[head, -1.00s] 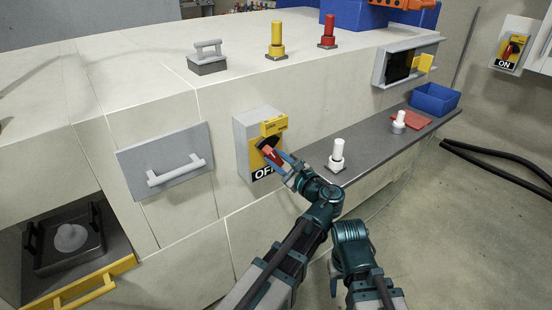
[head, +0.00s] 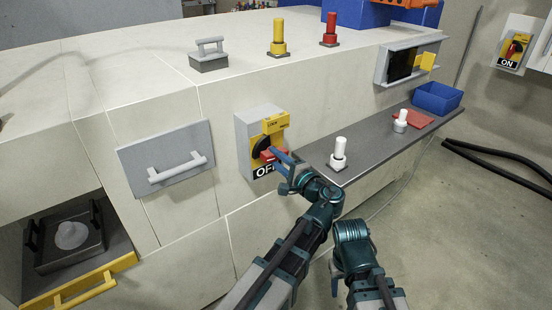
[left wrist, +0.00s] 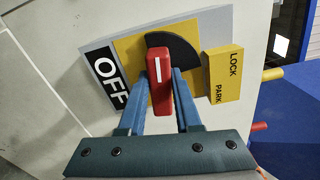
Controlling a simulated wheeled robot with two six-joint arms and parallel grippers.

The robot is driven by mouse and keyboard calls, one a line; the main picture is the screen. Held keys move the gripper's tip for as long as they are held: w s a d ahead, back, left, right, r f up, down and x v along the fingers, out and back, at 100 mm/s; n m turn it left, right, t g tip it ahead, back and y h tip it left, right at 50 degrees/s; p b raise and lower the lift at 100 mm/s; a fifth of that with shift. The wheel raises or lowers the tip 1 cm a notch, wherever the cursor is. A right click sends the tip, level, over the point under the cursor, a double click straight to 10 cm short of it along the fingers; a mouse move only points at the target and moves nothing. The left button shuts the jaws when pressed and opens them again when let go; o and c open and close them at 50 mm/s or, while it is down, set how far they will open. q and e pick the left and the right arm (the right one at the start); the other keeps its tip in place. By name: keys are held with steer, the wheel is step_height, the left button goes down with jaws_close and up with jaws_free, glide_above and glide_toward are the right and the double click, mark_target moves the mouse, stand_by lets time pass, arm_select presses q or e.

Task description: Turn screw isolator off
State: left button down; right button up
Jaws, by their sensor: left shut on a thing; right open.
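The screw isolator is a grey box (head: 243,135) on the pale front wall, with a yellow plate, a black dial, an OFF label (head: 265,171) and a yellow LOCK PARK block (left wrist: 222,74). Its red handle (left wrist: 158,82) has a white line. My left gripper (head: 277,157) is shut on the handle, with one blue finger on each side, also seen in the left wrist view (left wrist: 160,90). In the head view the handle lies roughly level, partly hidden by the fingers.
A dark ledge (head: 365,150) right of the isolator bears two white-topped pieces, a red pad (head: 412,119) and a blue bin (head: 437,98). A drawer with a grey handle (head: 178,167) is to the left. Another isolator (head: 515,50) reading ON hangs at far right.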

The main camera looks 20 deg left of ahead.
arm_select(q)
steer(key=shift+f+n, duration=0.1)
steer(key=shift+n, duration=0.5)
steer(key=shift+s+n, duration=0.1)
steer(key=shift+n, duration=0.2)
steer(key=c, duration=0.6)
jaws_free()
